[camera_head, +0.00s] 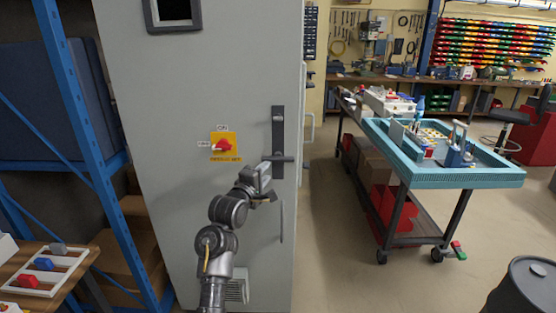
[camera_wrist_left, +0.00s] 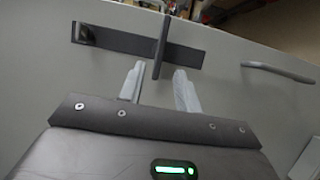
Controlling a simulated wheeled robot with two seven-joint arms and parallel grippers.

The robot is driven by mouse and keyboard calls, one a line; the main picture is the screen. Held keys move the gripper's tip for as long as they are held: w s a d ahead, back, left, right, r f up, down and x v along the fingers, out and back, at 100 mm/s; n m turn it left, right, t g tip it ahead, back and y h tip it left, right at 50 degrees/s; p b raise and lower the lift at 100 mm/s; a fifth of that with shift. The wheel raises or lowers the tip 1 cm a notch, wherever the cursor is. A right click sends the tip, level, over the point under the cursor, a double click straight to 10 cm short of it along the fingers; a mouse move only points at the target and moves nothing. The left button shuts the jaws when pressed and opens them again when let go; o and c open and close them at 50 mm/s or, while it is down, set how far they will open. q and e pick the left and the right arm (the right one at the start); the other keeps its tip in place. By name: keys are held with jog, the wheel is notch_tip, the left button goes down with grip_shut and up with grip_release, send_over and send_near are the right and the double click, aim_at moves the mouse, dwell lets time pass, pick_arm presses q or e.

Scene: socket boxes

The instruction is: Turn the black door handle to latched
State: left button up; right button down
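The black door handle has an upright backplate (camera_head: 278,130) on the grey cabinet door (camera_head: 262,75). Its lever (camera_head: 282,159) lies about level, at right angles to the plate. My left gripper (camera_head: 271,190) is in front of the door, near the lower part of the plate. In the left wrist view the two pale fingers (camera_wrist_left: 158,78) are apart. The free end of the lever (camera_wrist_left: 161,45) shows between the fingertips; I cannot tell whether they touch it. The plate (camera_wrist_left: 190,54) lies beyond the fingertips. My right gripper is out of view.
A red rotary switch on a yellow plate (camera_head: 223,145) sits on the door left of the handle. A blue rack (camera_head: 75,110) stands at the left. A teal-topped cart (camera_head: 475,178) stands at the right, with open floor before it. A dark drum (camera_head: 525,290) is at lower right.

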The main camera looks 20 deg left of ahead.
aim_at(276, 161)
pick_arm(q)
jog(key=w, duration=0.3)
jog(key=w+d+p, duration=0.1)
jog(key=w, duration=0.6)
jog(key=shift+w+d+p, duration=0.25)
jog(key=shift+d+p, duration=0.05)
grip_shut()
